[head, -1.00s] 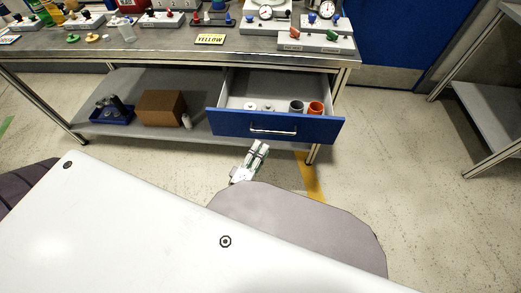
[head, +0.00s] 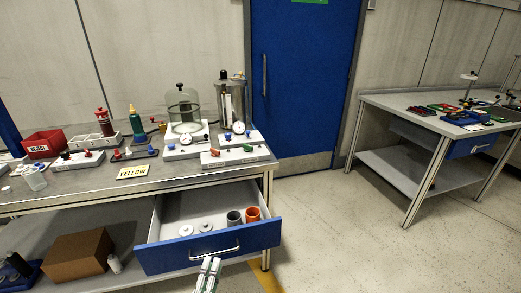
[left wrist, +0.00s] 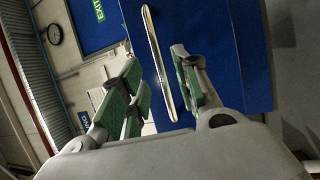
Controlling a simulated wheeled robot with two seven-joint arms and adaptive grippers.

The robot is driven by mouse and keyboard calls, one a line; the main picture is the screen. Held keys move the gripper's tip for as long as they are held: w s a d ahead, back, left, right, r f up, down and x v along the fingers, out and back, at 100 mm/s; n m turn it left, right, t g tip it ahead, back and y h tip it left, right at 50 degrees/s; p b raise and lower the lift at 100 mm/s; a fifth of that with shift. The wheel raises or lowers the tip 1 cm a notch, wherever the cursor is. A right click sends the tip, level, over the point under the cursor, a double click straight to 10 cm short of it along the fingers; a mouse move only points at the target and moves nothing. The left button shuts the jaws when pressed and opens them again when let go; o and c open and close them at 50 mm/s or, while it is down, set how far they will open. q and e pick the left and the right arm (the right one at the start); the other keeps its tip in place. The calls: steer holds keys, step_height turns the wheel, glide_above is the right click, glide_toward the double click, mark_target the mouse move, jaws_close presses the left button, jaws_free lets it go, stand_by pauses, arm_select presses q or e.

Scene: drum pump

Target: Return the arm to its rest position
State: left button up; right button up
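My left gripper (head: 211,264) is in the head view at the bottom, just below and in front of the handle (head: 214,252) of an open blue drawer (head: 178,258). The left wrist view shows this gripper (left wrist: 157,64) open, its green-padded fingers apart. The bar handle (left wrist: 152,40) shows in the gap between the fingers. It appears to lie beyond the fingertips, and I see no grip on it. Whether a finger touches it, I cannot tell. My right gripper is in neither view.
The drawer holds two white discs (head: 186,230), a dark cup (head: 234,217) and an orange cup (head: 252,214). The workbench (head: 155,179) above carries pump fixtures and a red bin (head: 43,144). A brown box (head: 78,257) sits on the lower shelf. Floor to the right is clear up to another table (head: 390,112).

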arm_select(q)
steer(key=shift+x, duration=1.2)
steer(key=shift+s+a+f, duration=0.1)
steer(key=shift+a, duration=0.1)
